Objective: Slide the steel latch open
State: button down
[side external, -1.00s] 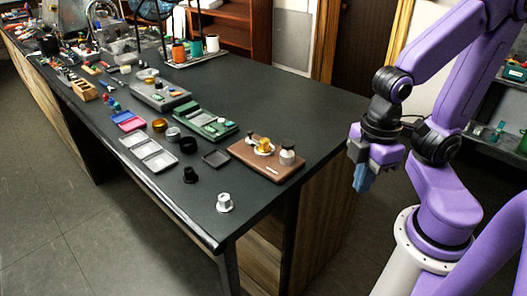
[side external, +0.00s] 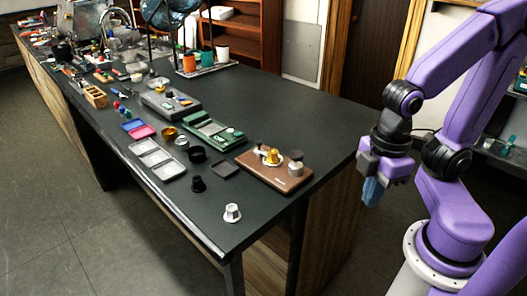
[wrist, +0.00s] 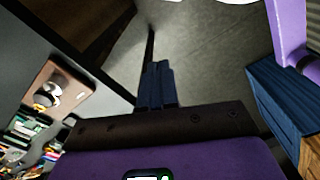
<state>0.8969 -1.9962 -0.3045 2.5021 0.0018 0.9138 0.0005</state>
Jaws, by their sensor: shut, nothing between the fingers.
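My gripper (side external: 372,192) hangs off the right edge of the dark workbench, pointing down, with its blue fingers together and nothing between them. In the wrist view the closed fingers (wrist: 157,85) are over the floor. A brown board (side external: 254,177) lies flat near the bench's right end, to the left of my gripper and well apart from it. It carries a brass-coloured part (side external: 272,156) on a pale round base and a steel knob-like part (side external: 295,168). The board also shows at the left of the wrist view (wrist: 72,107). I cannot tell which part is the steel latch.
A silver knob (side external: 232,213), a black knob (side external: 198,184) and a small dark tray (side external: 225,168) lie left of the board. A green open case (side external: 218,136) and a grey compartment tray (side external: 160,160) lie farther along. The bench behind the board is clear.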

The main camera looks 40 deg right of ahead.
jog(key=c, duration=1.5)
grip_release()
jog(key=o, duration=0.5)
jog(key=shift+w+a+r, duration=0.15)
jog(key=shift+w+a, duration=0.05)
jog(key=shift+w, duration=0.05)
jog(key=w+a+r+m, duration=0.15)
jog(key=w+r, duration=0.25)
jog(key=w, duration=0.7)
jog(key=w+a+r+m, duration=0.1)
jog(key=w+a+r, duration=0.15)
jog(key=w, duration=0.75)
jog(key=w+d+r+m, duration=0.1)
jog(key=w+d+r, duration=0.1)
jog(key=w+d, duration=0.45)
jog(key=w+d+r, duration=0.1)
jog(key=w+d, duration=0.3)
jog(key=w, duration=0.6)
notch_tip(320, 180, down, 17)
jog(key=shift+d+r, duration=0.1)
